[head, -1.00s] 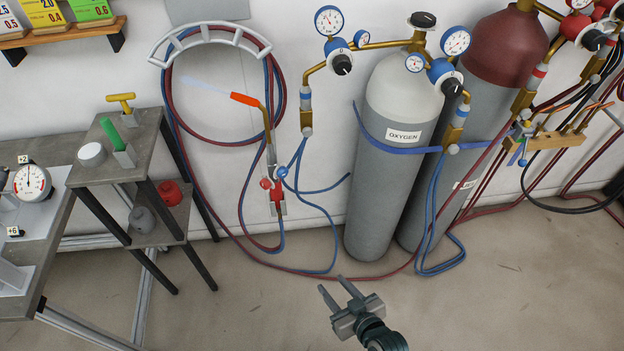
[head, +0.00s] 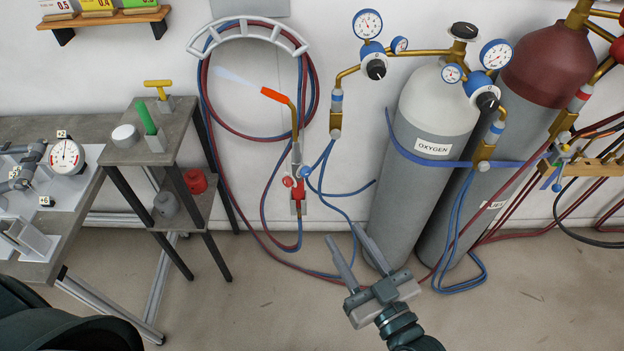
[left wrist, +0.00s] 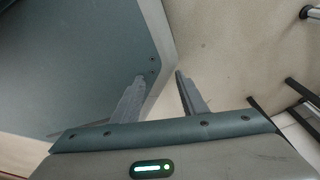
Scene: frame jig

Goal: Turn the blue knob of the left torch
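The left torch (head: 297,155) hangs upright on the white wall, with an orange tip and a pale flame pointing up-left. Its blue knob (head: 305,171) is on the right side of its lower body, and a red knob (head: 288,182) is on the left. My right gripper (head: 345,234) is open and empty, below and right of the blue knob in the picture, apart from it. My left gripper (left wrist: 160,76) is open and empty in the left wrist view; its fingers do not show in the head view.
Blue and red hoses loop from a white hanger (head: 245,27) around the torch and down to the floor. An oxygen cylinder (head: 420,165) stands right of the torch, with a second, red-topped cylinder (head: 545,60) beside it. A grey stand (head: 172,140) is at the left. Floor in front is clear.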

